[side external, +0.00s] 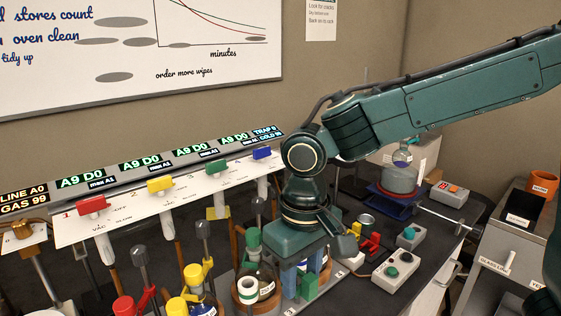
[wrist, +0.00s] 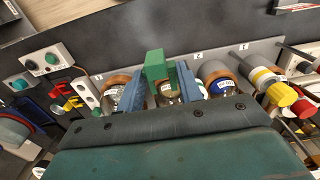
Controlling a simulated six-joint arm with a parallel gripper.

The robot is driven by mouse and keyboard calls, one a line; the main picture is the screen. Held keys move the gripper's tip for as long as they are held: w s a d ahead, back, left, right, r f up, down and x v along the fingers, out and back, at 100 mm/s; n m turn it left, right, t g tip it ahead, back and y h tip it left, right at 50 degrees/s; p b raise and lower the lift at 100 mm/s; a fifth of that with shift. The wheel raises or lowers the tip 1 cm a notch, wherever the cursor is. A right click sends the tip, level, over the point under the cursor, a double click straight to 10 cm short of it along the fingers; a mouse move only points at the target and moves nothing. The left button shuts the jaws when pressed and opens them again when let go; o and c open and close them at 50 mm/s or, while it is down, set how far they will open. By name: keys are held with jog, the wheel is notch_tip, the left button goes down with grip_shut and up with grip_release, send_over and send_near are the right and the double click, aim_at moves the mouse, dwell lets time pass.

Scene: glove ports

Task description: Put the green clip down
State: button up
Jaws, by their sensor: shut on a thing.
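My gripper (side external: 306,282) points down over the rack of flasks, and its blue fingers are shut on the green clip (side external: 308,287). In the wrist view my gripper (wrist: 160,88) has one blue finger on each side of the green clip (wrist: 156,66). The clip shows there as a blocky green piece, with a round flask (wrist: 169,99) visible behind and below it. I cannot tell whether the clip touches the flask or the rack. The gripper hides part of the clip in the side view.
Red and yellow clips (side external: 370,244) lie right of my gripper, near grey button boxes (side external: 394,271). Flasks in cork rings (side external: 246,289) and upright rods crowd the left. A valve panel (side external: 160,204) stands behind. Dark bench top is clear beyond the rack (wrist: 150,30).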

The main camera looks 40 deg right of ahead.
aim_at(301, 291)
notch_tip(301, 291, down, 16)
dwell(0.9)
jog(key=shift+f, duration=0.1)
jog(key=o, duration=0.9)
jog(key=shift+o, duration=0.3)
notch_tip(301, 291, up, 12)
jog(key=shift+r, duration=0.1)
dwell(0.6)
